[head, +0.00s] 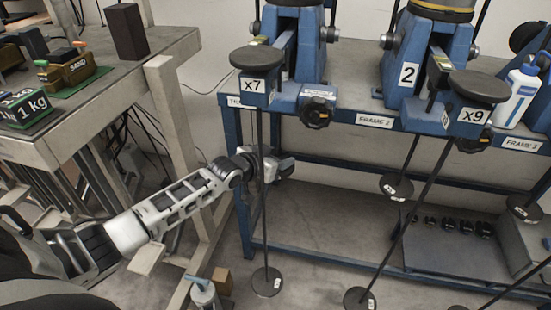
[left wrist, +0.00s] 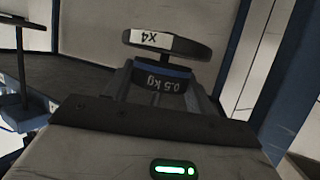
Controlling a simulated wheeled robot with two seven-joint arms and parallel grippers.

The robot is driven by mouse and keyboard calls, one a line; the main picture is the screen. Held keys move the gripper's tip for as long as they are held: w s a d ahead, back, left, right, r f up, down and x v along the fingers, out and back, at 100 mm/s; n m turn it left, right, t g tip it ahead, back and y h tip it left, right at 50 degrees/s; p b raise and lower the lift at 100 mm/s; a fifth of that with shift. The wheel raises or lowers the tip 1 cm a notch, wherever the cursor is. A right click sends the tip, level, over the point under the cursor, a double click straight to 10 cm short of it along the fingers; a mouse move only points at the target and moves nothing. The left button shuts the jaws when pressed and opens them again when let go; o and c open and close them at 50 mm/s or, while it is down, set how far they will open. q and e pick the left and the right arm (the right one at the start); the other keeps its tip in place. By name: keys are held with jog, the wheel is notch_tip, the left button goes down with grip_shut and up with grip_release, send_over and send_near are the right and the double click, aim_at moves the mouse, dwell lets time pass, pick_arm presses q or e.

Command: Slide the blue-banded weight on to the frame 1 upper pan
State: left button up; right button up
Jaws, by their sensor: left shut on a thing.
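The blue-banded weight (left wrist: 168,84) is dark, reads "0.5 kg" and has a blue band near its upper edge in the left wrist view. My left gripper (head: 272,166) is shut on it; in the head view the gripper hides it. The gripper is beside the thin rod of frame 1, below its upper pan. That upper pan (head: 257,57) is a dark disc with an "x7" plate on its block, and no weight shows on it. A dark disc marked "x4" (left wrist: 167,43) shows just beyond the weight. My right gripper is out of view.
Frame 2 (head: 401,75) stands right of frame 1 on the blue bench (head: 345,125), with its own "x9" pan (head: 479,86). Hanging rods end in low discs (head: 266,281). A side table (head: 120,75) with weights is at the left. Floor between is partly clear.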

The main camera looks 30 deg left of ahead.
pick_arm(q)
jog(key=shift+w+f+b, duration=0.1)
jog(key=shift+f+b, duration=0.2)
dwell(0.7)
jog(key=o, duration=1.2)
jog(key=shift+f, duration=0.2)
jog(key=shift+r, duration=0.1)
